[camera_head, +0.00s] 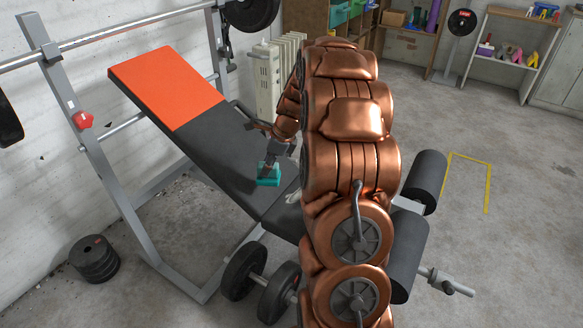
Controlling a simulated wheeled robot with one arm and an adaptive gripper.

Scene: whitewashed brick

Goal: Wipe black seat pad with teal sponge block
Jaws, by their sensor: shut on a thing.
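The teal sponge block (268,180) is in my gripper (268,169), which is shut on it. The sponge is over the lower part of the bench's inclined black backrest (212,142). I cannot tell whether it touches the pad. The black seat pad (285,218) lies below and to the right of the sponge, partly hidden behind my copper-coloured arm. An orange panel (170,84) covers the top of the backrest.
A grey metal rack frame (95,150) with a barbell (110,38) stands at the left. Dumbbells (262,280) lie below the bench. Black foam rollers (424,181) are at its right end. Stacked plates (94,258) lie on the floor. The right floor is open.

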